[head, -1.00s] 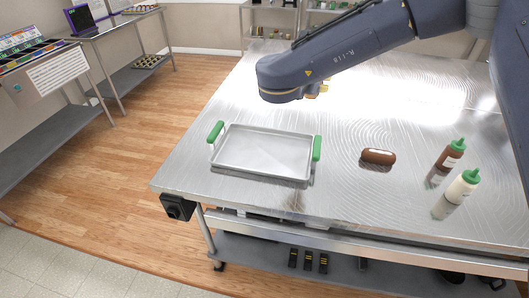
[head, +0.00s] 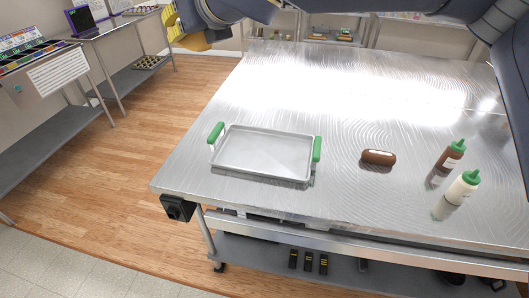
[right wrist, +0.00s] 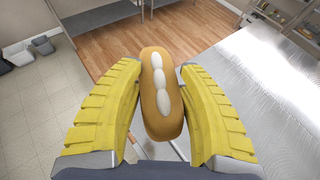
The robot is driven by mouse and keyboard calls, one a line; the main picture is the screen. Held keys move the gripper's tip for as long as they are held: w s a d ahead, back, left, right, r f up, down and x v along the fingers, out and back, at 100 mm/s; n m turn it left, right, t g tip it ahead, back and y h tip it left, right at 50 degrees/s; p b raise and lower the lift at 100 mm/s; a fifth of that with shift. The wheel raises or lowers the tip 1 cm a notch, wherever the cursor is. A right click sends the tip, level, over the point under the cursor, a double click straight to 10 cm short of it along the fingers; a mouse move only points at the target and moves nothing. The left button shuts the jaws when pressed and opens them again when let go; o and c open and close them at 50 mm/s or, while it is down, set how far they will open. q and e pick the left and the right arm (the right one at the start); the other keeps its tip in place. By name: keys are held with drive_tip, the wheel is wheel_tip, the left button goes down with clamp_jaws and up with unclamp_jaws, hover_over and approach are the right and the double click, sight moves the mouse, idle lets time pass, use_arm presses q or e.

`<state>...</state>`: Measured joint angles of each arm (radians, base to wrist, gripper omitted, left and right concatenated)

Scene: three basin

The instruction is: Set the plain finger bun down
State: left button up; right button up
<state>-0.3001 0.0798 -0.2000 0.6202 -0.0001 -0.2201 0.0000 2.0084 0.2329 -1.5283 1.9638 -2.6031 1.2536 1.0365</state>
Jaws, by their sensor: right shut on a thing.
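My right gripper (head: 188,32), with yellow fingers, is at the upper left of the head view, out past the table's left side. In the right wrist view its fingers (right wrist: 161,70) are shut on a golden-tan finger bun (right wrist: 152,110) topped with a row of white blobs. The bun is held clear of any surface, with wooden floor behind it. In the head view I cannot make out the held bun. A glossy brown finger bun (head: 378,158) lies on the metal table. My left gripper is not in view.
An empty metal tray (head: 262,152) with green handles sits on the table (head: 320,115). Two green-capped bottles, one brown (head: 450,155) and one cream (head: 461,187), stand at the right. Side shelves (head: 135,75) line the left. The table's middle is clear.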

drive_tip(key=w+d+f+n+g+y, duration=0.1)
drive_tip(key=w+f, duration=0.3)
drive_tip(key=f, duration=0.3)
drive_tip(key=w+f+n+g+y, duration=0.1)
drive_tip(key=w+f, duration=0.2)
drive_tip(key=f, duration=0.5)
drive_tip(key=n+g+y, duration=0.2)
drive_tip(key=n+g, duration=0.1)
hover_over(245, 155)
wheel_tip(245, 155, down, 8)
wheel_tip(245, 155, down, 20)
drive_tip(key=shift+a+f, duration=0.15)
drive_tip(key=shift+f, duration=0.15)
drive_tip(key=o, duration=1.1)
drive_tip(key=shift+o, duration=0.2)
drive_tip(key=shift+d+r, duration=0.2)
drive_tip(key=shift+r, duration=0.05)
drive_tip(key=v, duration=1.1)
drive_tip(key=shift+s+d+r, duration=0.1)
drive_tip(key=shift+d+r, duration=0.1)
